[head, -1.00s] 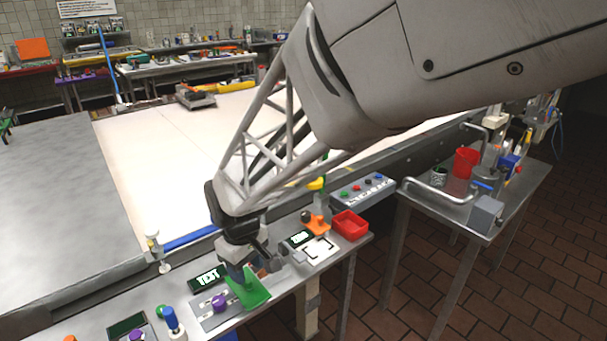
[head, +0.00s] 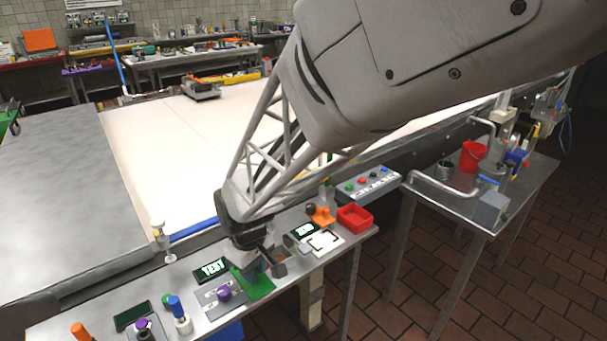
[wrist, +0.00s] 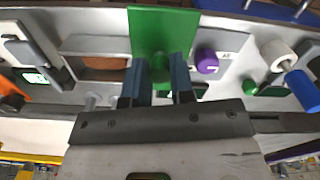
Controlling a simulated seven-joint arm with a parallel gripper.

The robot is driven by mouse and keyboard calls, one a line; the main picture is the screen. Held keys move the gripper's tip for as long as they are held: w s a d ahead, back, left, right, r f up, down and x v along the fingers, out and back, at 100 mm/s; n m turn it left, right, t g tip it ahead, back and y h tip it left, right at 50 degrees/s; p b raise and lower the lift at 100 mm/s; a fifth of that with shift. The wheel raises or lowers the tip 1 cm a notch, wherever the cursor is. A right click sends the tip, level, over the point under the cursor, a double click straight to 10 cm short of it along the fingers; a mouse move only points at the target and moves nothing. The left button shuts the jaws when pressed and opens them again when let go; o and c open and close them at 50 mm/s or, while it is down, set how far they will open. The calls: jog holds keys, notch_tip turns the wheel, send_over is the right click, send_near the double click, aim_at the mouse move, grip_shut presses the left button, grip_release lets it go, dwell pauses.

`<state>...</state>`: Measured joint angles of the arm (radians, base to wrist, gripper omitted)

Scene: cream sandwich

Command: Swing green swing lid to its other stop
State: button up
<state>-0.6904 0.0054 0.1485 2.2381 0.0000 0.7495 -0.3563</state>
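The green swing lid (head: 258,285) is a flat green plate at the front of the workbench, partly hidden by my gripper in the head view. In the wrist view the lid (wrist: 163,25) fills the top middle, with a darker green part between my fingers. My gripper (wrist: 161,62) has its two blue-grey fingers apart on either side of that part. Whether they press on it cannot be told. A brown-floored recess (wrist: 104,64) lies uncovered just left of the lid in the wrist view.
A purple knob (head: 224,292) stands left of the lid, and a blue-topped post (head: 177,310) farther left. A dark display (head: 211,270) lies behind. A red tray (head: 355,218) and an orange piece (head: 322,216) stand at the bench's right end.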

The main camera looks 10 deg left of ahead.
grip_shut()
jog(key=shift+w+d+n, duration=0.1)
jog(key=shift+d+n, duration=0.1)
jog(key=shift+n, duration=0.1)
jog(key=d+n, duration=0.1)
jog(key=n, duration=0.1)
jog(key=w+n, duration=0.1)
jog(key=n, duration=0.1)
jog(key=shift+w+d, duration=0.2)
jog(key=shift+d, duration=0.15)
jog(key=w+n, duration=0.1)
jog(key=n, duration=0.1)
jog(key=w+d+n, duration=0.1)
jog(key=n, duration=0.1)
jog(key=shift+w+d+n, duration=0.1)
jog(key=shift+w+n, duration=0.05)
jog(key=shift+n, duration=0.15)
jog(key=w+n, duration=0.1)
jog(key=n, duration=0.1)
jog(key=w+n, duration=0.1)
jog(key=n, duration=0.1)
jog(key=shift+w+d, duration=0.1)
jog(key=shift+w, duration=0.1)
jog(key=shift+w+a+n, duration=0.2)
jog(key=shift+w+n, duration=0.4)
jog(key=shift+n, duration=0.6)
jog(key=shift+w+a+n, duration=0.15)
jog(key=shift+w+n, duration=0.4)
jog(key=shift+n, duration=0.65)
